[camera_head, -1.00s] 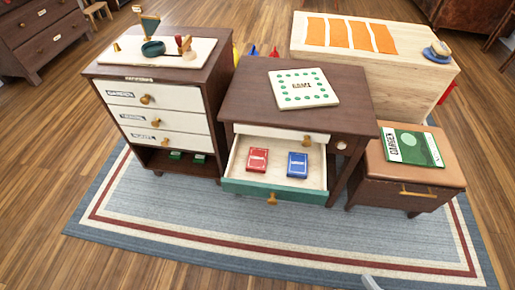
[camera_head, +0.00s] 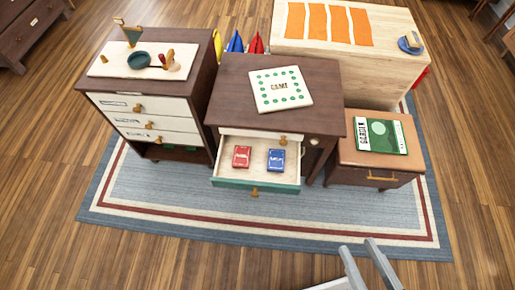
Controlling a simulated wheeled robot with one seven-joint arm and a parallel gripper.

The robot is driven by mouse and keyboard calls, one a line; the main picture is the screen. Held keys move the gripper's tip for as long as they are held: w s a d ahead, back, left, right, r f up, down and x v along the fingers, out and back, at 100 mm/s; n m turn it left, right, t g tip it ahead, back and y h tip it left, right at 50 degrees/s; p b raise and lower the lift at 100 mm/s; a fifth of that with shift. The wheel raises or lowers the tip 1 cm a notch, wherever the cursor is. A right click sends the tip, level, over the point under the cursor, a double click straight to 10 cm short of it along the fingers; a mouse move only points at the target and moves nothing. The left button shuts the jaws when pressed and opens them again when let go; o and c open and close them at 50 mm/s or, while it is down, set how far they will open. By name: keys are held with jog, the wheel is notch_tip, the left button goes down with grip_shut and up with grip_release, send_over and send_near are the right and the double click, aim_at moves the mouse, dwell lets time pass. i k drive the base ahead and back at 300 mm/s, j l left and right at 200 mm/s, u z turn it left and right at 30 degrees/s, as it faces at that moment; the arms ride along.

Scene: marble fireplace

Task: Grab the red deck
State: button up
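The red deck (camera_head: 241,157) lies flat in the left part of an open drawer (camera_head: 230,184) with a green front. A blue deck (camera_head: 276,160) lies to its right in the same drawer, with a gap between them. The drawer is in a dark wooden table (camera_head: 225,97). My gripper (camera_head: 357,246) shows at the bottom of the picture, in front of the rug and to the right of the drawer. Its two grey fingers stand apart with nothing between them. It is well away from the red deck.
A white game board (camera_head: 281,90) lies on the table. A dark cabinet (camera_head: 205,98) with white drawers stands to the left. A stool (camera_head: 350,151) bearing a green box (camera_head: 382,135) stands to the right. The rug (camera_head: 200,222) in front is clear.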

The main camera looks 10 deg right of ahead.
aim_at(241, 157)
jog(key=i+j+z, duration=0.2)
jog(key=j, duration=0.2)
jog(key=j+z, duration=0.2)
jog(key=j, duration=0.25)
jog(key=i+j+z, duration=0.2)
jog(key=j, duration=0.25)
jog(key=i+j, duration=0.15)
jog(key=j, duration=1.15)
jog(key=i+j+z, duration=0.15)
jog(key=j, duration=2.45)
jog(key=i+z, duration=0.05)
jog(key=i, duration=0.05)
